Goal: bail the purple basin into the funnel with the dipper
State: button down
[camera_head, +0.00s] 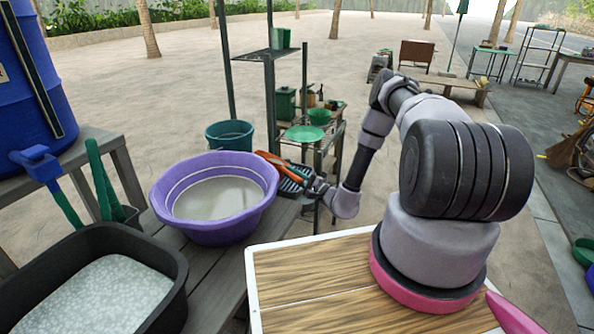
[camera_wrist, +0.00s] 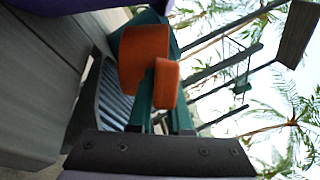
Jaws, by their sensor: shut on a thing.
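The purple basin (camera_head: 245,222) stands upright on a wooden bench and holds a greyish, cloudy content. My gripper (camera_head: 284,170) is at the basin's right rim, with orange parts pointing left towards it. In the wrist view orange blocks and green bars show beyond the gripper's dark mount (camera_wrist: 160,153), tight together. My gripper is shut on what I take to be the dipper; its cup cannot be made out. A wide green dish-like piece (camera_head: 304,133) on the stand behind may be the funnel, but I cannot tell.
A dark slotted piece (camera_head: 292,185) lies just under my gripper. A black tub (camera_head: 165,258) with pale speckled content stands front left. A teal bucket (camera_head: 229,136) is behind the basin. A blue barrel (camera_head: 30,75) stands far left. A metal stand (camera_head: 268,56) rises behind.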

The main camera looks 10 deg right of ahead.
jog(key=d+m+t+h, duration=0.1)
jog(key=m, duration=0.4)
jog(key=w+d+r+m+t+h, duration=0.1)
jog(key=m, duration=0.4)
jog(key=d+r+m+t+h, duration=0.1)
jog(key=m+t, duration=0.1)
jog(key=m, duration=0.2)
jog(key=shift+w+d+r+m+h, duration=0.1)
jog(key=shift+w+r+m+h, duration=0.2)
jog(key=shift+m, duration=0.1)
jog(key=shift+s, duration=0.1)
jog(key=r+n+g+y, duration=0.1)
jog(key=n, duration=0.4)
jog(key=a+r+n+g+y, duration=0.1)
jog(key=n+g, duration=0.1)
jog(key=n, duration=0.4)
jog(key=s+a+n+g+y, duration=0.1)
jog(key=n, duration=0.4)
jog(key=shift+s+a+r+n+g+y, duration=0.1)
jog(key=shift+a+r+n+g+y, duration=0.05)
jog(key=shift+r+n+g+y, duration=0.2)
jog(key=shift+r, duration=0.1)
